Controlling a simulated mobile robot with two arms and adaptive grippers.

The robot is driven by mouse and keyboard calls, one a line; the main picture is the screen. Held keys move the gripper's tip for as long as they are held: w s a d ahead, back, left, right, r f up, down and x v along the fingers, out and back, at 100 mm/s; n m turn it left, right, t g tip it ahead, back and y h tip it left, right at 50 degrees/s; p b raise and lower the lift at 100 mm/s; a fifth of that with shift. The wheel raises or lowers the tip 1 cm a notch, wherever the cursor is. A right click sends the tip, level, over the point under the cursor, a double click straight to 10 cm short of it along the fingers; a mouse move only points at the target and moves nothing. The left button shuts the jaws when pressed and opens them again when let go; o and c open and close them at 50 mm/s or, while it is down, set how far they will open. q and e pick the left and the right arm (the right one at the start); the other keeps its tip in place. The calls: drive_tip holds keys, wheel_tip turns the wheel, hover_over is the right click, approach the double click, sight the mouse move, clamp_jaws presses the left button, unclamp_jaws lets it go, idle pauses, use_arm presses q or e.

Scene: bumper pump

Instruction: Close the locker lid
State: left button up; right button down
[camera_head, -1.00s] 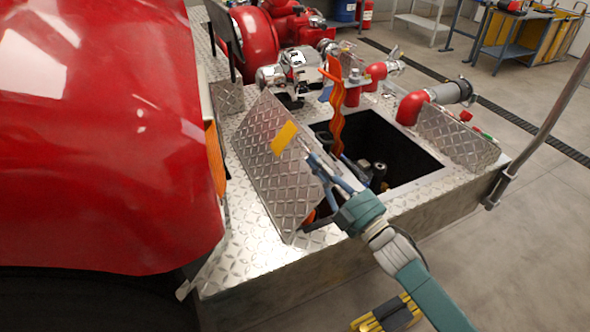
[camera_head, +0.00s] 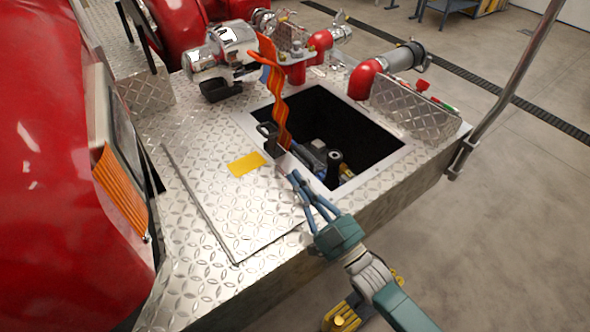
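A diamond-plate lid panel (camera_head: 235,205) with a yellow label (camera_head: 246,164) lies nearly flat on the deck, left of the open locker (camera_head: 365,140). A second diamond-plate panel (camera_head: 412,108) stands tilted along the opening's right side. My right gripper (camera_head: 297,180), with blue fingers, is at the first panel's right edge, near the opening's front left corner. Its fingertips appear close to the edge; whether they touch it or are closed is unclear.
An orange wavy strap (camera_head: 274,92) rises at the opening's left edge, beside a black fitting (camera_head: 268,132). Dark equipment (camera_head: 333,168) sits inside the locker. Red pipes (camera_head: 362,78) stand behind, and a grey pole (camera_head: 505,90) at the right.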

use_arm(q)
drive_tip(key=shift+s, duration=0.45)
use_arm(e)
drive_tip(key=shift+s, duration=0.1)
use_arm(q)
drive_tip(key=shift+a, duration=0.1)
drive_tip(key=shift+w, duration=0.3)
use_arm(e)
drive_tip(key=v, duration=1.2)
